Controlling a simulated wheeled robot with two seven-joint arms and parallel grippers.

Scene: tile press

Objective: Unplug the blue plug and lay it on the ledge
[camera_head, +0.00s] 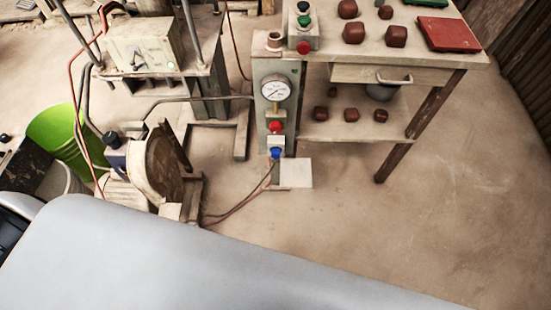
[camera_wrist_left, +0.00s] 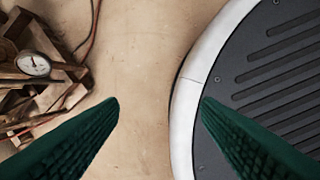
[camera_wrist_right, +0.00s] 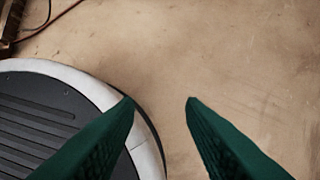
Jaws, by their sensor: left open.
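The blue plug (camera_head: 276,153) sits low on the front of the grey panel post (camera_head: 262,110), with a dark cable running down from it to the left. A red knob (camera_head: 275,127) is just above it, and a round gauge (camera_head: 275,91) is above that. A pale flat ledge (camera_head: 296,173) is at the foot of the post, right of the plug. My left gripper (camera_wrist_left: 160,104) is open and empty over the floor and my base. My right gripper (camera_wrist_right: 160,100) is open and empty, also over floor and base. Neither gripper shows in the head view.
A wooden table (camera_head: 420,72) with dark red lumps and a red tile (camera_head: 449,34) stands right of the post. A press and a green bucket (camera_head: 58,132) are at left. Cables lie on the floor below the plug. The floor at right is clear.

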